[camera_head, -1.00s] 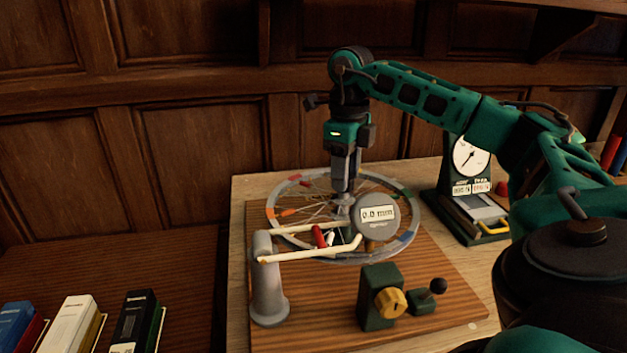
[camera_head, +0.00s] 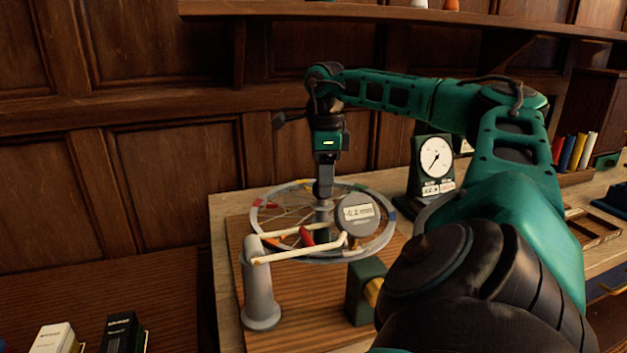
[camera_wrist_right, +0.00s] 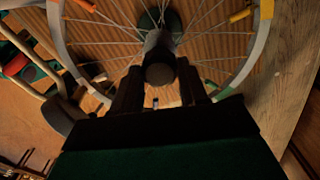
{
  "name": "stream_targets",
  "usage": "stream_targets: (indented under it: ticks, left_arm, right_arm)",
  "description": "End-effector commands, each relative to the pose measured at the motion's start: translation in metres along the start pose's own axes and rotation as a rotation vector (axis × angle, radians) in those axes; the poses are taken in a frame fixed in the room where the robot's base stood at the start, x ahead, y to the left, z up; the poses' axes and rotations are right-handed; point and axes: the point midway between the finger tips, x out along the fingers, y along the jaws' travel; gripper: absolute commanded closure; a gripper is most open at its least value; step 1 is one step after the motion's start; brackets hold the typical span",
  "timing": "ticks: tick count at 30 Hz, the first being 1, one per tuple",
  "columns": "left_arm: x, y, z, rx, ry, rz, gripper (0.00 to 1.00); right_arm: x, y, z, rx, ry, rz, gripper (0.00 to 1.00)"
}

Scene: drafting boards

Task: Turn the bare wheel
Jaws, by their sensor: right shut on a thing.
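The bare wheel (camera_head: 386,236) lies flat above a wooden board, its grey rim marked with coloured patches and thin spokes running to the hub. My right gripper (camera_head: 323,196) points straight down over the middle of the wheel, shut on the hub (camera_head: 323,207). In the right wrist view the fingers (camera_wrist_right: 160,90) stand either side of the dark round hub end (camera_wrist_right: 160,73), with spokes (camera_wrist_right: 205,35) fanning out around it. A round gauge (camera_head: 357,214) with a small display sits over the near part of the rim; its reading is too small to be sure of. My left gripper is not in view.
A grey post (camera_head: 260,287) with cream arms stands at the wheel's near left. A dark green block with a yellow knob (camera_head: 372,291) stands in front. A dial stand (camera_head: 433,163) is behind right.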

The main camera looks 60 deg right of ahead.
Motion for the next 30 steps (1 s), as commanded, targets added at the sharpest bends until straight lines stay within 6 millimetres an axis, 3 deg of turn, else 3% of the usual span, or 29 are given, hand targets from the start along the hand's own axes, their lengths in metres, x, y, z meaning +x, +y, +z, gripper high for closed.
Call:
stream_targets:
  ticks: [30]
  left_arm:
    - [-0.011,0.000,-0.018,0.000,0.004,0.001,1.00]
  right_arm:
    - [-0.001,-0.002,0.002,-0.901,-0.006,-0.002,1.00]
